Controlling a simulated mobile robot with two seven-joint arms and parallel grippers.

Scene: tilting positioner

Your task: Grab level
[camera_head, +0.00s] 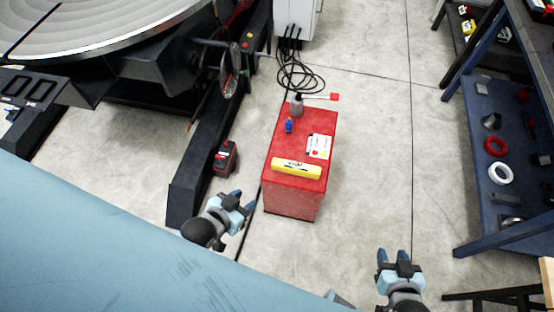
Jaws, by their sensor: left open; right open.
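The level (297,168) is a yellow bar with dark markings. It lies flat near the front edge of the top of a red cabinet (292,202). My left gripper (244,201) is open and empty, to the left of the cabinet and apart from it, lower in the picture than the level. My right gripper (393,255) is open and empty, to the lower right of the cabinet, over the floor. Nothing covers the level.
An oil can (297,106), a small blue item (289,126) and a white card (319,146) share the cabinet top. The tilting positioner (110,25) stands at upper left. A blue shelf (486,130) stands right. Floor between cabinet and shelf is clear.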

